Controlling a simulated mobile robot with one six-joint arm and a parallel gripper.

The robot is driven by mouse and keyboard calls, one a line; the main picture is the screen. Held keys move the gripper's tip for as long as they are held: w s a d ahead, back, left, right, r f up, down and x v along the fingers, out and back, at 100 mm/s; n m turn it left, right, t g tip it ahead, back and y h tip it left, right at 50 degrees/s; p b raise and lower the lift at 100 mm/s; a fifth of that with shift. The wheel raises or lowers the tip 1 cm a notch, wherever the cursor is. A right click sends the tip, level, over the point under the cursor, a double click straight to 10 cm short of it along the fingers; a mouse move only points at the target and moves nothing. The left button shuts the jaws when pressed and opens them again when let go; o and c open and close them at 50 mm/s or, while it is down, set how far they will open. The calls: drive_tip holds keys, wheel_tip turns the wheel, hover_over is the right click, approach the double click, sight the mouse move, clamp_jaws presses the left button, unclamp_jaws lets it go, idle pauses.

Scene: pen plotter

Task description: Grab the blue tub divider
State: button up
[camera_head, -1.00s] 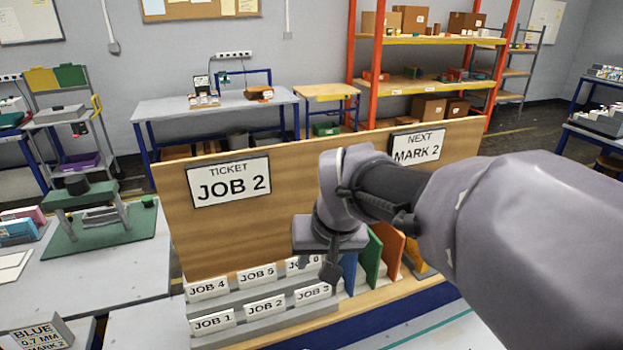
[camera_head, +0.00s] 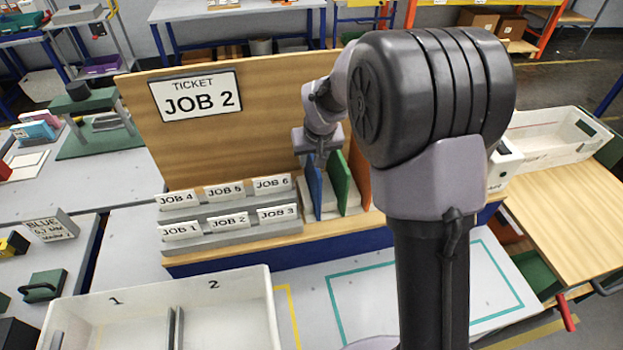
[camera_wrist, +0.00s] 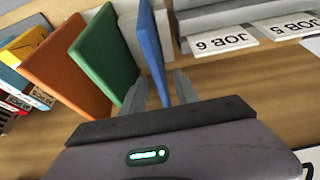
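The blue divider (camera_head: 314,189) stands upright in a rack at the right of the job card holders, left of a green divider (camera_head: 342,185). In the wrist view, the blue divider (camera_wrist: 151,45) rises between the two fingers of my gripper (camera_wrist: 160,88). One finger is on its green-divider side and the other on its far side. Gaps show between the fingers and the blue divider, so my gripper is open. In the head view, my gripper (camera_head: 317,148) is right above the dividers and its fingertips are mostly hidden.
An orange divider (camera_wrist: 70,68) stands beyond the green one (camera_wrist: 105,55). The JOB 6 card (camera_wrist: 222,41) is close on the other side. A wooden back board (camera_head: 240,135) stands behind. A white tub (camera_head: 250,310) marked 1 and 2 is in front.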

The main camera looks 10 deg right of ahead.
drive_tip(key=x, duration=0.4)
drive_tip(key=shift+w+b, duration=0.3)
drive_tip(key=shift+w, duration=0.1)
drive_tip(key=shift+s, duration=0.1)
drive_tip(key=shift+f+b, duration=0.2)
drive_tip(key=shift+b, duration=0.1)
clamp_jaws()
